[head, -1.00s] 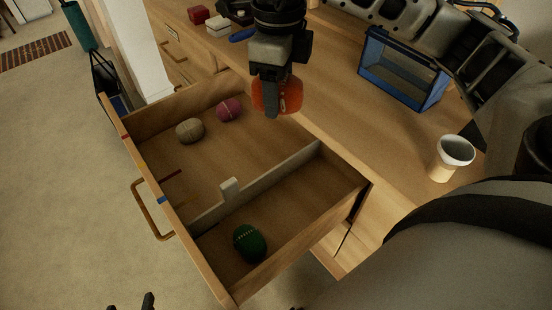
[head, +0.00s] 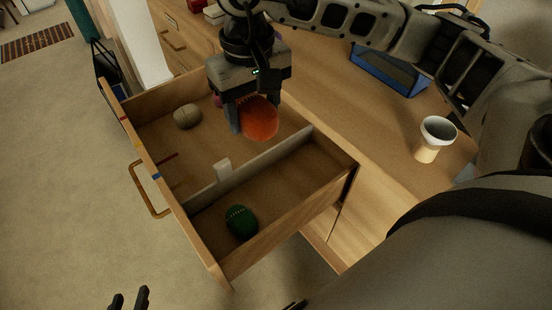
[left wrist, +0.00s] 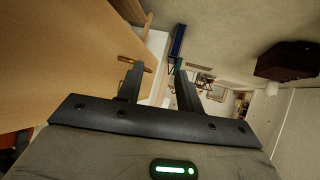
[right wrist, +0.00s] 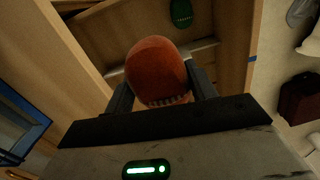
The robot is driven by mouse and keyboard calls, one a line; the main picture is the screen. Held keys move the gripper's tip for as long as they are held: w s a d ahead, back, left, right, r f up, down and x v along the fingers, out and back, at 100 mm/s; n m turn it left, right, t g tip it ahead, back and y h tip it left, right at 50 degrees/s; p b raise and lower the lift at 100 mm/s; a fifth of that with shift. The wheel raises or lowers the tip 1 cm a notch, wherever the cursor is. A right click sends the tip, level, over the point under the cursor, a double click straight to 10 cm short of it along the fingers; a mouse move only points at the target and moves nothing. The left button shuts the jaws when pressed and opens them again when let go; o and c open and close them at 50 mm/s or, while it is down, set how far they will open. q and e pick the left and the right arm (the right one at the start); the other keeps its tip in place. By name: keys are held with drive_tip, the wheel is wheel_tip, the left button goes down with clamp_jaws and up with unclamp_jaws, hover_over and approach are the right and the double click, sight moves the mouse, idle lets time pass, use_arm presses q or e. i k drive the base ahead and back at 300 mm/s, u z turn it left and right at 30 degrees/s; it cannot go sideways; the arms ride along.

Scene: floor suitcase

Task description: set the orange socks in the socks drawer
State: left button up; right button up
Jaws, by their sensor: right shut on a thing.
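The orange socks (head: 260,119), a rounded bundle, are held in my right gripper (head: 246,122), above the larger compartment of the open drawer (head: 215,270). In the right wrist view the orange socks (right wrist: 157,70) sit between the two fingers. The larger compartment holds a beige bundle (head: 187,117) and a pink bundle (head: 216,100), mostly hidden behind the gripper. A green bundle (head: 240,221) lies in the smaller compartment, beyond the divider (head: 265,155). My left gripper (head: 129,300) is low at the bottom edge of the head view, with fingers apart and empty; the left wrist view shows the same (left wrist: 156,85).
A white cup (head: 436,139) stands on the wooden top, with a blue glass-sided box (head: 388,75) behind it. A small white tab (head: 222,170) rises at the divider.

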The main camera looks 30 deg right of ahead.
sight(281, 200)
drive_tip(key=k, duration=0.35)
drive_tip(key=u, duration=1.25)
drive_tip(key=i, duration=1.25)
drive_tip(key=z, duration=2.45)
